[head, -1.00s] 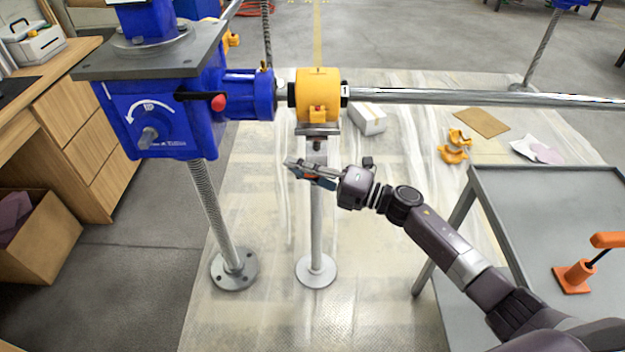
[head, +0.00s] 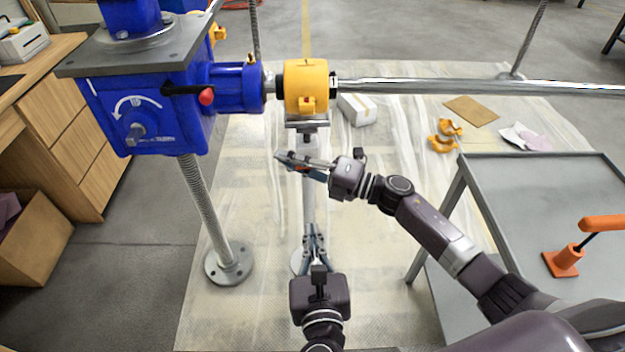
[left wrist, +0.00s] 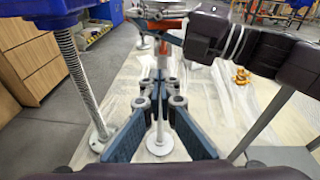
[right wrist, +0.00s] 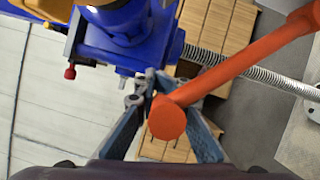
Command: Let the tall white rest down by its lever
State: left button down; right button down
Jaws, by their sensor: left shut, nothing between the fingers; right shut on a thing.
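The tall white rest (head: 308,200) is a slim upright post under the yellow collar (head: 306,87). Its small cradle (head: 307,124) is right below the collar; I cannot tell whether they touch. Its round foot (left wrist: 160,143) shows in the left wrist view. My right gripper (head: 284,160) is beside the post below the cradle, shut on the orange lever (right wrist: 240,62), which fills much of the right wrist view. My left gripper (head: 314,232) is shut and empty, low in front of the post, covering part of the post and foot in the head view.
A blue gearbox (head: 150,105) with a red-knobbed handle stands left on a threaded screw (head: 205,210). A shiny shaft (head: 480,87) runs right from the collar. A grey cart (head: 550,190) with an orange-handled tool (head: 567,260) is at right. Sheeting covers the floor.

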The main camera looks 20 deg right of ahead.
pick_arm(q)
jog(key=w+d+r+m, duration=0.1)
jog(key=w+d+r, duration=0.1)
jog(key=w, duration=1)
jog(key=shift+d, duration=0.9)
pick_arm(e)
jog(key=shift+w+d+f, duration=0.1)
jog(key=shift+d, duration=0.1)
pick_arm(q)
jog(key=shift+w+r, duration=0.15)
jog(key=shift+r, duration=0.05)
jog(key=shift+w+d+r, duration=0.2)
jog(key=shift+w+r, duration=0.4)
jog(key=shift+r, duration=0.05)
pick_arm(e)
jog(key=shift+f, duration=0.1)
